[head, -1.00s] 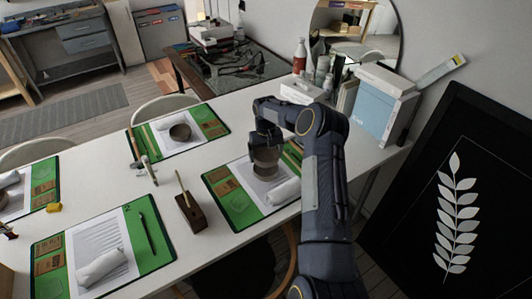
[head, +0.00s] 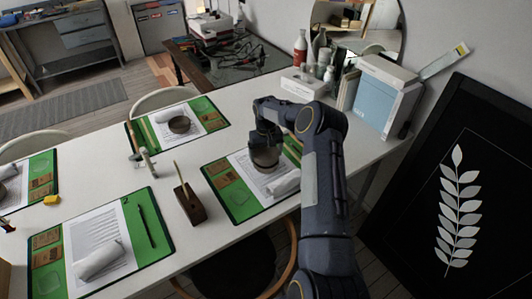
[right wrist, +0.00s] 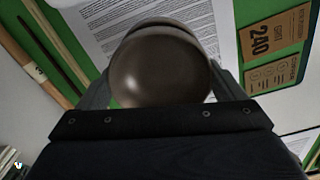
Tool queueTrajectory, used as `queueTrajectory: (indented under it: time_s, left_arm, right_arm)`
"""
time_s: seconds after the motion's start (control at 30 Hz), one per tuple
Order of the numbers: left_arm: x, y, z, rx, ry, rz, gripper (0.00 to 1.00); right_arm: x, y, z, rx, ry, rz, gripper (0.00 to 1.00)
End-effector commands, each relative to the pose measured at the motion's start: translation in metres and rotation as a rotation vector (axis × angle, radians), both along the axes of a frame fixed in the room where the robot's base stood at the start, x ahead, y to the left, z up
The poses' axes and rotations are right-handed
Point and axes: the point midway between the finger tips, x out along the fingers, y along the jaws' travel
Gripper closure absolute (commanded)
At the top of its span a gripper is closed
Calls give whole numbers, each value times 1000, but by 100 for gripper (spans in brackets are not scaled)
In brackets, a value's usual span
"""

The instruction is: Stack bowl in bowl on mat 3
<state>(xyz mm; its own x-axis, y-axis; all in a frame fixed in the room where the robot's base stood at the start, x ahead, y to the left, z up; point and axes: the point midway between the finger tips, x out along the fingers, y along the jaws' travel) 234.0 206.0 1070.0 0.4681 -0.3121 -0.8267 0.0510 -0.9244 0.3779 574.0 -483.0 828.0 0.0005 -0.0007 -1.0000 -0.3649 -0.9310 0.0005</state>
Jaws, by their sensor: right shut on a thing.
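My right gripper (head: 265,145) is shut on a brown-grey bowl (head: 265,158) over the green mat (head: 237,200) at centre right. In the right wrist view the round bowl (right wrist: 160,72) sits between the fingers. A second curved rim (right wrist: 160,27) shows just behind it, from another bowl under or around the held one. How deeply they nest I cannot tell. Another dark bowl (head: 180,125) stands on the far green mat (head: 211,116). The mat numbers there are not legible to me. My left gripper is not in view.
A white roll (head: 285,183) lies on the mat close to the held bowl. A dark wooden block (head: 190,205) with an upright stick stands left of this mat. The near-left mat (head: 157,232) is marked 2. A blue-and-white box (head: 385,95) stands at the back right.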

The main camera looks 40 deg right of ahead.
Motion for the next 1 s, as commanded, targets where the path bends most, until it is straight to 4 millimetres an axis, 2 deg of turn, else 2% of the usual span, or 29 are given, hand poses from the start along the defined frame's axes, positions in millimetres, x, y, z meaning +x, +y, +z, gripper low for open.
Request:
queueTrajectory:
  time_s: [0.1,0.13,0.2,0.43,0.53,0.83,1.0]
  left_arm:
    - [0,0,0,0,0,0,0]
    - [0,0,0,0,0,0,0]
    - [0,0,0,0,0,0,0]
    - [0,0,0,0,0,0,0]
    - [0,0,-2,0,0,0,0]
    - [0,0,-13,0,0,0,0]
    - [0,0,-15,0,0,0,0]
  right_arm:
    - [0,0,1,0,-1,0,38]
    - [0,0,1,0,-1,0,9]
    - [0,0,1,0,-1,0,0]
    - [0,0,1,0,0,0,0]
    - [0,0,7,-2,-1,0,0]
    - [1,0,56,-2,-5,0,0]
    - [0,0,75,-1,-2,0,0]
